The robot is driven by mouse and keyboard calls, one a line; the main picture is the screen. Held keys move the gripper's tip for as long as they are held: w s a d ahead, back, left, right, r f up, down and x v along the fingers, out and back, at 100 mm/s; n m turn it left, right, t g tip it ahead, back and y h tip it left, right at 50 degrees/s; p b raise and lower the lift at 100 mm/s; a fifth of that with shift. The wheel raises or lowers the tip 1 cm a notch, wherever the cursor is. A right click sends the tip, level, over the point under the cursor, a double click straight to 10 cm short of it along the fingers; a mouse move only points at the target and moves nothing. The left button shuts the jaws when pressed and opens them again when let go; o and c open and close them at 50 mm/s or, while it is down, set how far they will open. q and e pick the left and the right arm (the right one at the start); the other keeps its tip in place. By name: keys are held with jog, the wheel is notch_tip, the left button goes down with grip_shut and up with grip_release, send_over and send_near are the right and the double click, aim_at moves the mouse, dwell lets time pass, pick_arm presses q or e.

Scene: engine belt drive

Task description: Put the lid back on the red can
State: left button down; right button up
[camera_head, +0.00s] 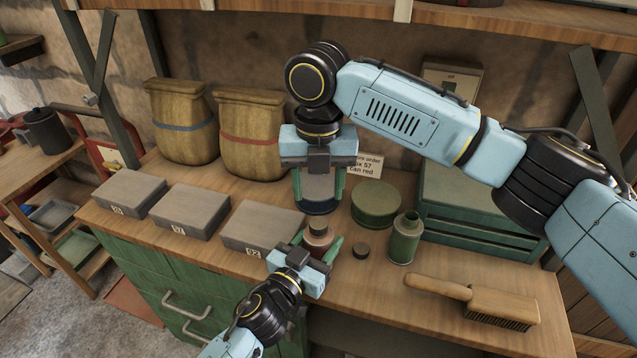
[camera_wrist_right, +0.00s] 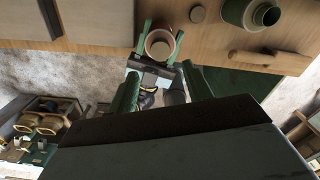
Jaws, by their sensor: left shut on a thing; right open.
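The red can (camera_head: 318,242) stands upright near the front of the workbench, a narrower brownish neck or top on it. It also shows from above in the right wrist view (camera_wrist_right: 160,45). My left gripper (camera_head: 318,247) is shut on it, a green finger on each side. A small dark round lid (camera_head: 361,250) lies flat on the bench just right of the can; it shows in the wrist view too (camera_wrist_right: 197,14). My right gripper (camera_head: 320,186) is open above and behind the can, pointing down. The wrist view shows nothing between its fingers (camera_wrist_right: 160,90).
An open-necked green can (camera_head: 404,238) stands right of the lid, with a brush (camera_head: 480,298) in front. A round green tin (camera_head: 376,203) and a green crate (camera_head: 470,215) stand behind. A dark blue-based canister (camera_head: 319,207) appears behind my right fingers. Grey boxes (camera_head: 262,227) line the left.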

aim_at(319, 223)
jog(key=shift+n, duration=0.4)
jog(key=shift+f, duration=4)
jog(key=shift+c, duration=0.4)
